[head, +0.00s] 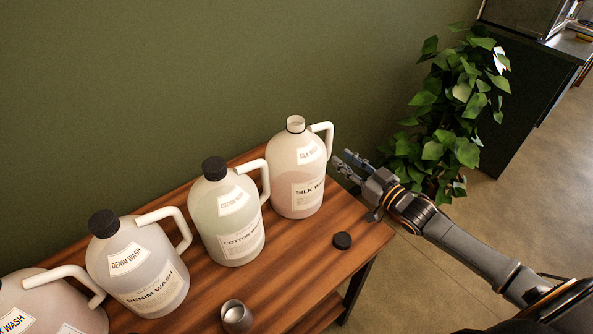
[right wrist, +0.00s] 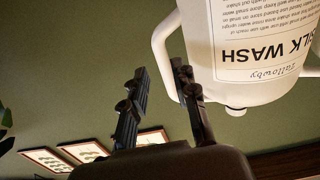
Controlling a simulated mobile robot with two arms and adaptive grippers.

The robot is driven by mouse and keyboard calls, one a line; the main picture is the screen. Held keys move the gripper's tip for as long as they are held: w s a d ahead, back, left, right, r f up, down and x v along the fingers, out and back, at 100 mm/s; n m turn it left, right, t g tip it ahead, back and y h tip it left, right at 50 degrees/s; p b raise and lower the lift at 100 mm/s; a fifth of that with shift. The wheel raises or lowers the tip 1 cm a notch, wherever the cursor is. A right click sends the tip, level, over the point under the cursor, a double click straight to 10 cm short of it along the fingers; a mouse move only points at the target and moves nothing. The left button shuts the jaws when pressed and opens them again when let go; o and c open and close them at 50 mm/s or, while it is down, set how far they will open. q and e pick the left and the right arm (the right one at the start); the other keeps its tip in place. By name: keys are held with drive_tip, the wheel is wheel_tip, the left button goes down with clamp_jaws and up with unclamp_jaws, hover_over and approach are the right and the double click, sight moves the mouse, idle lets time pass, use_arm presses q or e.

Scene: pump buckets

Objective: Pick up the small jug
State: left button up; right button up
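The Silk Wash jug (head: 300,172) stands upright on the wooden table, a translucent jug with pinkish liquid, an open neck and a white handle (head: 329,137) on its right. It appears upside down in the right wrist view (right wrist: 255,50). A small metal vessel (head: 236,318) stands at the table's front edge. My right gripper (head: 347,165) is open and empty, just right of the Silk Wash jug and below its handle's top. In the right wrist view its fingers (right wrist: 160,75) are spread near the handle (right wrist: 162,50); contact cannot be told. My left gripper is not in view.
Cotton Wash (head: 230,220) and Denim Wash (head: 140,262) jugs with black caps stand to the left, with another jug (head: 50,305) at the corner. A black cap (head: 342,240) lies on the table (head: 300,270). A leafy plant (head: 450,120) is behind my right gripper.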

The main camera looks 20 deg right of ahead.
sight(330, 151)
drive_tip(key=p+x, duration=0.1)
drive_tip(key=x, duration=0.5)
drive_tip(key=shift+a+f, duration=0.15)
drive_tip(key=shift+a, duration=0.05)
drive_tip(key=shift+w+a, duration=0.15)
drive_tip(key=shift+w, duration=0.2)
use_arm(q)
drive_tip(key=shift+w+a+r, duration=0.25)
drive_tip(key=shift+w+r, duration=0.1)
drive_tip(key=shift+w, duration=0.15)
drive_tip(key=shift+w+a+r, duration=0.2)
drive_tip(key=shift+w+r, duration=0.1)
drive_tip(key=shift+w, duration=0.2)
use_arm(e)
drive_tip(key=shift+s, duration=0.1)
clamp_jaws()
